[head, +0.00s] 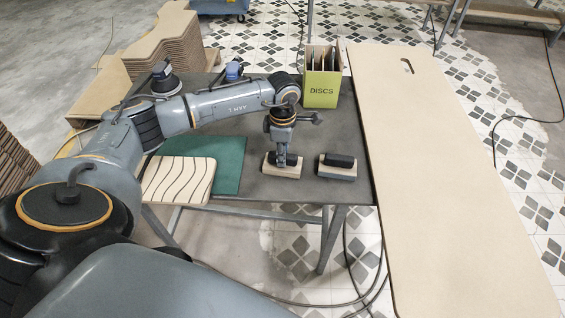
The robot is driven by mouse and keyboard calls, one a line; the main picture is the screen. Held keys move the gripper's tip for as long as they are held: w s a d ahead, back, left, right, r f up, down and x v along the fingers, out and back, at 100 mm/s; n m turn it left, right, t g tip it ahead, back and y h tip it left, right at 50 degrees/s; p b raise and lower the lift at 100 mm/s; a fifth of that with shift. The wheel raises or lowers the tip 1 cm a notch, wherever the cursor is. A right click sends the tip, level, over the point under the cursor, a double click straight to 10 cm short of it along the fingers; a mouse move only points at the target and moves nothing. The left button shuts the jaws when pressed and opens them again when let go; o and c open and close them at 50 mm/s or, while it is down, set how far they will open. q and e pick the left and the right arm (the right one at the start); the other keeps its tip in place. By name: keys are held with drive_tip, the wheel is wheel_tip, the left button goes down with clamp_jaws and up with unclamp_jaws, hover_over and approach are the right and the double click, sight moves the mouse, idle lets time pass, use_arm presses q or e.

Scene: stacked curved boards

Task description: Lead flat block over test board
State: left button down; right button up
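My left gripper (282,159) points straight down at a wooden block (272,171) with a dark grip, on the grey table. Its fingers are at the grip and hide the middle of it; whether they press on it is too small to tell. A second block (337,172), with a dark grip and a greyer base, sits to the right, apart from the gripper. I cannot tell for certain which block is the flat one. The test board (178,180), pale wood with dark wavy lines, lies left on a green mat (229,165). My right gripper is out of view.
A yellow-green box marked DISCS (321,90) stands at the table's back right. Sander-like tools (165,80) are at the back left. A large pale board (440,180) lies along the right side. Stacked curved boards (165,45) are behind. Bare tabletop (338,130) lies behind the second block.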

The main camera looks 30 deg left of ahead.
use_arm(q)
drive_tip(key=shift+r+p, duration=0.3)
drive_tip(key=shift+r, duration=0.15)
drive_tip(key=shift+r+p, duration=1.2)
drive_tip(key=shift+r, duration=0.9)
